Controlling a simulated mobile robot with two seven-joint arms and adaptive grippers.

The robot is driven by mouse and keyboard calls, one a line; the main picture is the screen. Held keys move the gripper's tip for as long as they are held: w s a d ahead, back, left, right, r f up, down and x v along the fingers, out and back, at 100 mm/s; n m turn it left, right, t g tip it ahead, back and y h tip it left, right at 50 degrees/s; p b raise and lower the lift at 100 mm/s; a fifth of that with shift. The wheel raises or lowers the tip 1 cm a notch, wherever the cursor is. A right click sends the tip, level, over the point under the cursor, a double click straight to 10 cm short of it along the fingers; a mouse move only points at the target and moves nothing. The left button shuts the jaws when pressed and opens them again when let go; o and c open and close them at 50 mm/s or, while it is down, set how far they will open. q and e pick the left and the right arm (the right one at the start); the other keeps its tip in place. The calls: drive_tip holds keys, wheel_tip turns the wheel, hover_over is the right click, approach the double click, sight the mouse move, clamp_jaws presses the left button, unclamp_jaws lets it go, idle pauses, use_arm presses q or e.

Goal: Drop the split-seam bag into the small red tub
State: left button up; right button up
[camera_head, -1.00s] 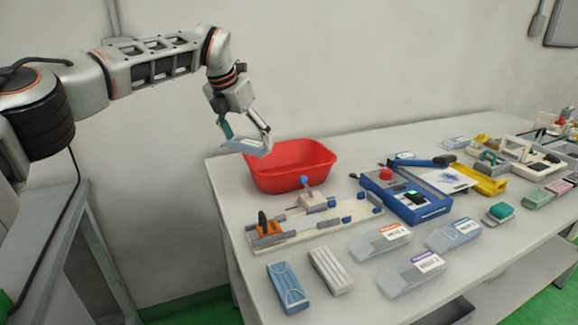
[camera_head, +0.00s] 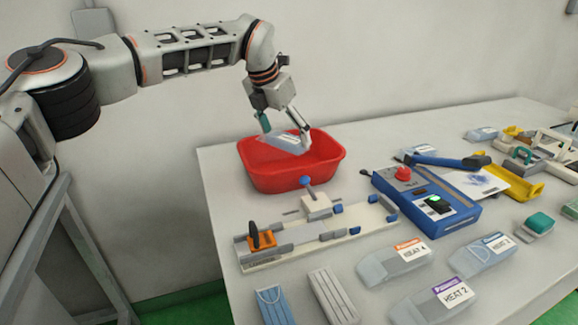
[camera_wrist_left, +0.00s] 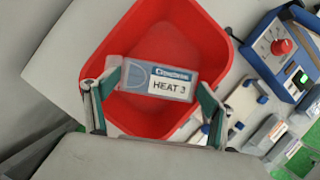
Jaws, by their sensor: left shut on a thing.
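My left gripper (camera_head: 284,131) is shut on a clear, flat bag (camera_head: 280,144) and holds it tilted over the red tub (camera_head: 268,177). In the left wrist view, the bag (camera_wrist_left: 138,90) spans the space between the two fingers and carries a blue-topped label reading HEAT 3. It lies over the opening of the tub (camera_wrist_left: 185,45), apart from the tub floor as far as I can tell. No split seam can be made out. My right gripper is not in view.
A sealing jig (camera_head: 320,235) stands in front of the tub. A blue machine (camera_head: 455,208) with a red knob is to its right. Other clear bags, HEAT 4 (camera_head: 378,268) and HEAT 2 (camera_head: 415,308), and folded masks (camera_head: 325,290) lie nearer the front.

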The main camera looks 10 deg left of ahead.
use_arm(q)
drive_tip(key=shift+f, duration=0.85)
drive_tip(key=o, duration=1)
drive_tip(key=v, duration=1.2)
